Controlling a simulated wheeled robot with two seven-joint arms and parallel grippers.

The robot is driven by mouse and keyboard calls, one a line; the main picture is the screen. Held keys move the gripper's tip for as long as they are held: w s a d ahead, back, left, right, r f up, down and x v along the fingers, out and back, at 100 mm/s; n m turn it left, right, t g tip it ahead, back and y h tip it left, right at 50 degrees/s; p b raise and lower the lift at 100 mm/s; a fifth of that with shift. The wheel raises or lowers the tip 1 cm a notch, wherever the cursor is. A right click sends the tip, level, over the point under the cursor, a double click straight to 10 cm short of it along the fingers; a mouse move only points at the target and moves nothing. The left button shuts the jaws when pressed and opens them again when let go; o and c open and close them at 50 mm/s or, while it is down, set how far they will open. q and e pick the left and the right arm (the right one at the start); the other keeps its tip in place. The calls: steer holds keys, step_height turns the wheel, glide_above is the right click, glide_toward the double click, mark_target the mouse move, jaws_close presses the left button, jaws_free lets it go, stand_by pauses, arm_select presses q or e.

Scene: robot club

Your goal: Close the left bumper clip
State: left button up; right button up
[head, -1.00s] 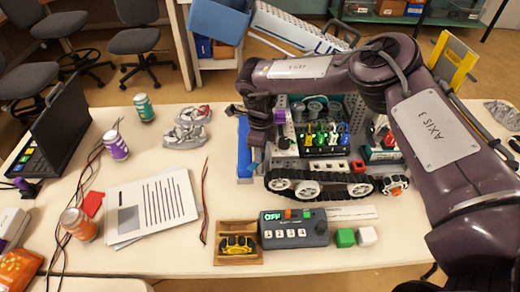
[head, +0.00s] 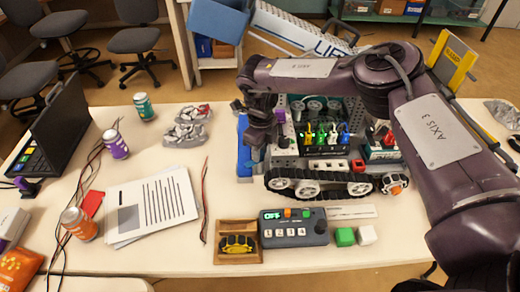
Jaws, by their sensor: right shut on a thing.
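The tracked robot (head: 318,184) stands on the table at right of centre, with a blue bumper (head: 243,160) upright along its left side. My right gripper (head: 262,142) is at the robot's left edge, right beside the bumper's upper part. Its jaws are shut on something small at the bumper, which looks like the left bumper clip. The fingers hide the clip, so I cannot tell how far it is closed. My left gripper is not in view.
A control box with a green display (head: 293,232) and a wooden tray (head: 238,258) with a yellow-black part stand in front. Papers (head: 150,205), cans and cables lie left. My right arm covers the right side.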

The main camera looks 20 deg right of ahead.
steer(key=o, duration=0.7)
steer(key=shift+r, duration=0.1)
step_height(320, 180, up, 8)
steer(key=shift+w+d+f+b, duration=0.1)
steer(key=shift+w+f+b, duration=0.05)
steer(key=shift+b, duration=0.75)
